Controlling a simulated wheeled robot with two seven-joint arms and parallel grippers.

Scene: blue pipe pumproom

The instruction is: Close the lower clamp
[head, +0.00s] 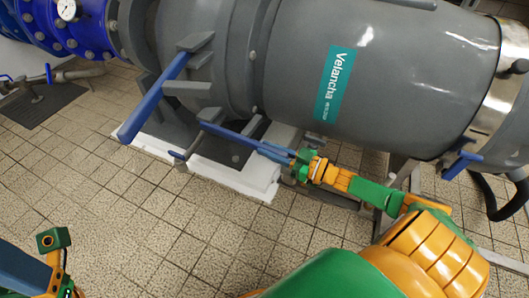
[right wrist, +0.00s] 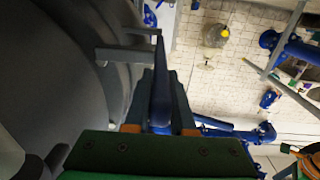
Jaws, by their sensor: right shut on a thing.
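The lower clamp (head: 228,133) is a blue lever on a grey bracket, low on the flange of the big grey vessel. It sticks out towards the right in the head view. My right gripper (head: 275,151) reaches in from the right and is shut on the lever's outer part. In the right wrist view the blue lever (right wrist: 162,85) runs between the two dark fingers, with the grey bracket beyond it.
Another blue lever (head: 150,100) on a grey bracket juts out on the left. The grey vessel (head: 400,80) fills the upper right. A white plinth (head: 255,178) lies below the flange. A further blue handle (head: 460,163) is at the right. The tiled floor (head: 150,220) in front is clear.

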